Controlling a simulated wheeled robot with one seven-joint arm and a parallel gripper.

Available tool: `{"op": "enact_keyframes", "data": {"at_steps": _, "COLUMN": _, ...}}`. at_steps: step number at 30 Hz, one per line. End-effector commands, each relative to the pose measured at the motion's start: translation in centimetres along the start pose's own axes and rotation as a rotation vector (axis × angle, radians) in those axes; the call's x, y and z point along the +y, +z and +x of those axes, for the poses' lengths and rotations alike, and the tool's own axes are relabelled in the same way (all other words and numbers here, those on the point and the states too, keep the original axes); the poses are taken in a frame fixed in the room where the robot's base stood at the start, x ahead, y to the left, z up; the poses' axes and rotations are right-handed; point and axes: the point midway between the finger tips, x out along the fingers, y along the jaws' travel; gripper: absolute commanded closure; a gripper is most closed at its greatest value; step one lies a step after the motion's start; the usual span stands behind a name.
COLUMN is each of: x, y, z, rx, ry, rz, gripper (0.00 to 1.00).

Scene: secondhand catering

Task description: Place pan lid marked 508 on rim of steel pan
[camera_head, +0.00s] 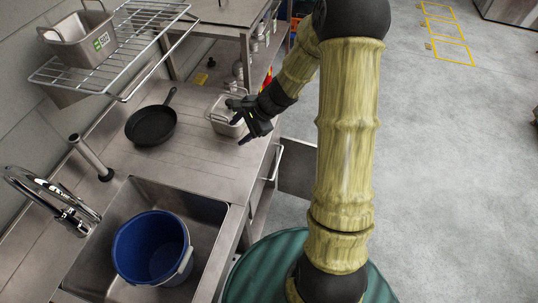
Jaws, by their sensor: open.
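A small rectangular steel pan (216,123) stands on the steel counter near its right edge, partly hidden by my gripper. My gripper (236,121) is black and open, with its fingers over the right side of this pan. I cannot tell whether it touches the pan. Another steel pan (77,43) with a green label sits on the wire shelf at the upper left; its label is too small to read surely. I cannot make out a lid or the number 508 anywhere.
A black frying pan (151,125) lies on the counter left of the steel pan. A blue bucket (153,246) stands in the sink (206,215), beside a tap (62,205). The wire shelf (140,45) overhangs the counter's back. Bare counter (197,165) lies between sink and pans.

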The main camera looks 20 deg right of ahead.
Motion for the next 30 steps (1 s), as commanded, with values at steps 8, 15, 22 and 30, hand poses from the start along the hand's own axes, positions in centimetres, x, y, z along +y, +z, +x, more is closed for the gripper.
{"op": "enact_keyframes", "data": {"at_steps": 8, "x": 7.4, "y": 4.4, "z": -5.6, "rx": 0.174, "ry": 0.286, "rz": -0.65, "gripper": 0.49}}
{"op": "enact_keyframes", "data": {"at_steps": 15, "x": 12.2, "y": 6.3, "z": -10.6, "rx": 0.278, "ry": 0.471, "rz": -1.163, "gripper": 0.49}}
{"op": "enact_keyframes", "data": {"at_steps": 22, "x": 13.9, "y": 6.8, "z": -12.3, "rx": 0.307, "ry": 0.536, "rz": -1.367, "gripper": 0.49}}
{"op": "enact_keyframes", "data": {"at_steps": 30, "x": 13.8, "y": 6.8, "z": -12.3, "rx": 0.307, "ry": 0.536, "rz": -1.366, "gripper": 0.49}}
